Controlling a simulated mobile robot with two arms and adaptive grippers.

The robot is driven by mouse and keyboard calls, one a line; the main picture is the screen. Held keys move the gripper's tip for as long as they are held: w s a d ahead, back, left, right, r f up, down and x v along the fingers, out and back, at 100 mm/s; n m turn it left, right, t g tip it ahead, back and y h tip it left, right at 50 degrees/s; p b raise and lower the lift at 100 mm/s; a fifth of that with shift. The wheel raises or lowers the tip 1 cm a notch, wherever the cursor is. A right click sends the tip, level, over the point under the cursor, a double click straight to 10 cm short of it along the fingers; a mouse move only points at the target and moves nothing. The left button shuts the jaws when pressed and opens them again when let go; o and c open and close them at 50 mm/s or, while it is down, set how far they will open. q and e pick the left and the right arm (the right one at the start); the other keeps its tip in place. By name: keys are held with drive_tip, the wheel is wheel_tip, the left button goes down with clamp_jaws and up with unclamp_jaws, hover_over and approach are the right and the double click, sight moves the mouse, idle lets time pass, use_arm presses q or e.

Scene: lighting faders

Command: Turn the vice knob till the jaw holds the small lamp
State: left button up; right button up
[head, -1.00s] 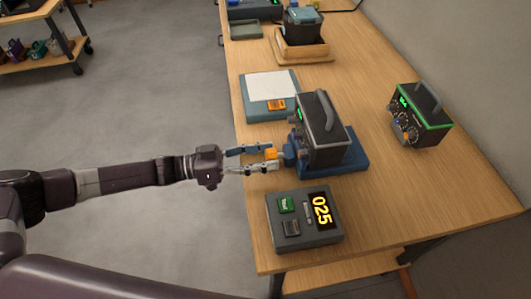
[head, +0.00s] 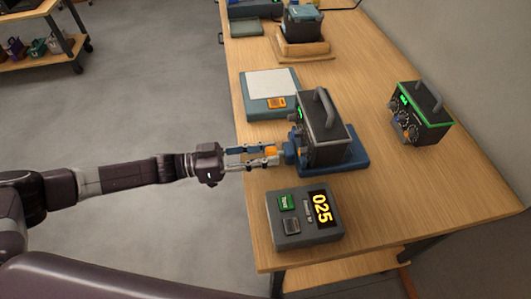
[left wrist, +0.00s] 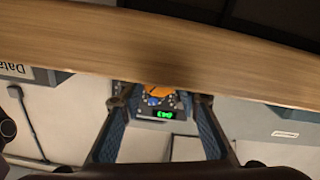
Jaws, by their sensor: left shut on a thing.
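The blue vice (head: 357,160) stands on the wooden table. A dark grey box with a carrying handle and green display (head: 322,130) sits in it. I cannot make out a separate small lamp, nor tell whether the jaw touches the box. The orange vice knob (head: 270,151) is on the vice's left side. My left gripper (head: 272,156) reaches in from the left and is shut on this knob, its fingers partly covering it. In the left wrist view an orange part (left wrist: 158,90) shows between the fingers. My right gripper is not in view.
A grey unit reading 025 (head: 291,240) is in front of the vice. A flat blue-grey device with a white plate (head: 271,84) is behind it. A green-edged box (head: 433,132) stands to the right, with bare tabletop between. A wooden tray (head: 303,51) is farther back.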

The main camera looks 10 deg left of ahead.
use_arm(q)
drive_tip(key=shift+m+b, duration=0.65)
drive_tip(key=shift+m, duration=2.45)
drive_tip(key=o, duration=1.2)
drive_tip(key=shift+c, duration=0.2)
drive_tip(key=v, duration=1.2)
drive_tip(key=shift+s, duration=0.1)
